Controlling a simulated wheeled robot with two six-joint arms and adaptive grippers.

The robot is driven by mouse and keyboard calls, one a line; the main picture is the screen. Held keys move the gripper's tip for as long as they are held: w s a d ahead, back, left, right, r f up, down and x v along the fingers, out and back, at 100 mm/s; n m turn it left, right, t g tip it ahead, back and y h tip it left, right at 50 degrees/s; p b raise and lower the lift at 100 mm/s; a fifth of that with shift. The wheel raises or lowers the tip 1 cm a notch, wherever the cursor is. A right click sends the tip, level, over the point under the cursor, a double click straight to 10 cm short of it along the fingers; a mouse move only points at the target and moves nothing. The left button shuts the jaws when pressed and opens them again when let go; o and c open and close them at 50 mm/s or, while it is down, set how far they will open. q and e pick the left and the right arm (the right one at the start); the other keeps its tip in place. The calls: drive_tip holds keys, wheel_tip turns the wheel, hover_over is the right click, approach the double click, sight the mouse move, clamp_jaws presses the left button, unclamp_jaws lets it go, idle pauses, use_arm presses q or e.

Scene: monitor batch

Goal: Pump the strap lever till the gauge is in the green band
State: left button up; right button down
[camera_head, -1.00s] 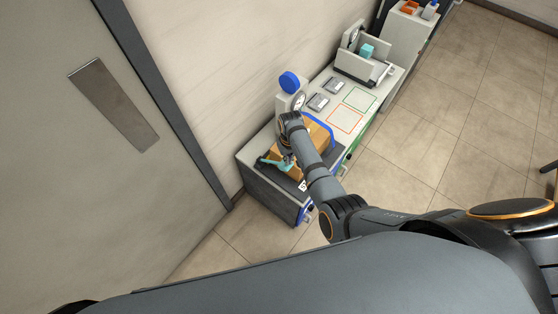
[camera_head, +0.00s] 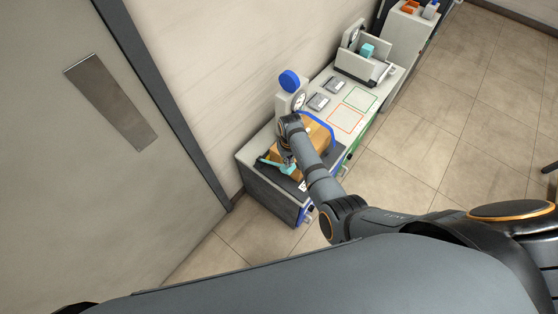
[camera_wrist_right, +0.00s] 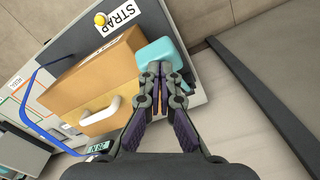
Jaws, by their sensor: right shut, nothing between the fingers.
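The strap lever shows as a teal grip (camera_wrist_right: 160,55) at the box's edge in the wrist view; its teal part (camera_head: 267,162) is partly hidden by my arm in the head view. My right gripper (camera_wrist_right: 162,72) is shut and empty. Its fingertips overlap the lower edge of the teal grip; I cannot tell whether they touch. In the head view, the right gripper (camera_head: 287,160) is over the near end of the station. A round gauge (camera_head: 299,102) faces out from the white post behind the box; its needle and green band are too small to read. My left gripper is not in view.
A brown cardboard box (camera_wrist_right: 85,85) with a white handle lies under a blue strap (camera_wrist_right: 40,126) on the bench. Beyond are two grey plates, outlined red and green squares (camera_head: 360,99), and another device.

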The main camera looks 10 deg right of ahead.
wheel_tip(320, 180, down, 9)
drive_tip(key=b, duration=0.6)
idle(3.5)
drive_tip(key=shift+r, duration=0.15)
wheel_tip(320, 180, up, 7)
drive_tip(key=p, duration=0.7)
idle(0.6)
